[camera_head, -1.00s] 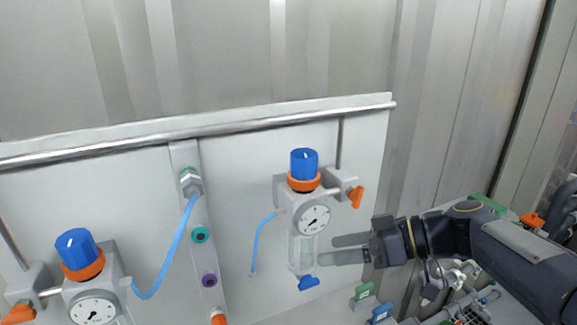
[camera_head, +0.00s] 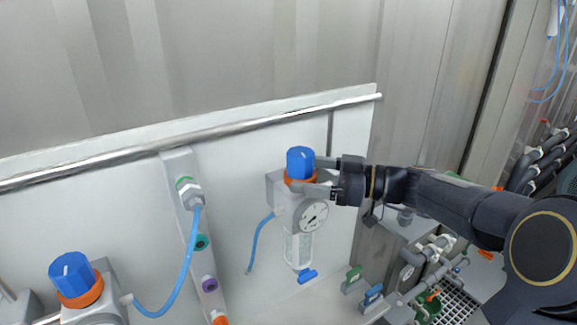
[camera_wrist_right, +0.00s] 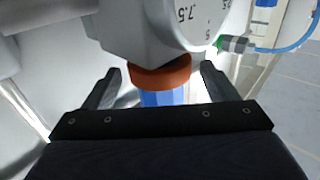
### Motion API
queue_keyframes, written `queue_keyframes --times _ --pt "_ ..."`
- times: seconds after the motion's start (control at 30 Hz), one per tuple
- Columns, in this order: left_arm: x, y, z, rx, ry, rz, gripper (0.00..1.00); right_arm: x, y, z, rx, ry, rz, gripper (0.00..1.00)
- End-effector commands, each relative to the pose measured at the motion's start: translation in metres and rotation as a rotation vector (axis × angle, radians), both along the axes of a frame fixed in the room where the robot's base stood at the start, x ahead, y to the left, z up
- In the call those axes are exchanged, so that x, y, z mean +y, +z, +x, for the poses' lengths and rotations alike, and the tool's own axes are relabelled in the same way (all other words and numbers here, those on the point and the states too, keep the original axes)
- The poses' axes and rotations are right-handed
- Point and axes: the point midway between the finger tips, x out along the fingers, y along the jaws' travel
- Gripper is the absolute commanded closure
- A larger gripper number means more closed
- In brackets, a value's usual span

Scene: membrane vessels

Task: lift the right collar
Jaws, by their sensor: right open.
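The right collar (camera_head: 300,180) is an orange ring under the blue knob (camera_head: 300,161) of the right regulator, which has a round gauge (camera_head: 312,215) and a clear bowl below. My right gripper (camera_head: 318,174) is at the collar's height, with its fingers reaching in from the right and partly covering the collar. In the right wrist view the orange collar (camera_wrist_right: 160,76) and blue knob (camera_wrist_right: 163,98) lie between the two open fingers of my gripper (camera_wrist_right: 160,84), with a gap on each side. My left gripper is not in view.
A second regulator with a blue knob (camera_head: 72,274) and orange collar (camera_head: 80,294) stands at lower left. A manifold strip (camera_head: 190,215) with a blue hose (camera_head: 180,275) is between them. A metal rail (camera_head: 200,133) runs above. Green and blue handles sit at lower right.

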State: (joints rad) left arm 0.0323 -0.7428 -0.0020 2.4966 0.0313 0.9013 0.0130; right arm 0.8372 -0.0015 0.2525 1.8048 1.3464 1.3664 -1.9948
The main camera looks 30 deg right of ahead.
Motion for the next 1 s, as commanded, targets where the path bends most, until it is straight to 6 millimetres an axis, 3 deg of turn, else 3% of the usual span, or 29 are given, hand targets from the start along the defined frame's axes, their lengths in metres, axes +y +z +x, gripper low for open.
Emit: queue_keyframes --times 0.23,0.6,1.0 --pt "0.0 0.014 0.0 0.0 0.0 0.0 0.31 0.025 0.002 0.021 0.003 0.002 0.003 0.2" --pt "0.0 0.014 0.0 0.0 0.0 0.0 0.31 0.03 0.0 0.025 0.002 0.001 0.001 0.21" --pt "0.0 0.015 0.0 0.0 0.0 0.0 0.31 0.029 0.0 0.024 0.002 0.0 0.001 0.74"
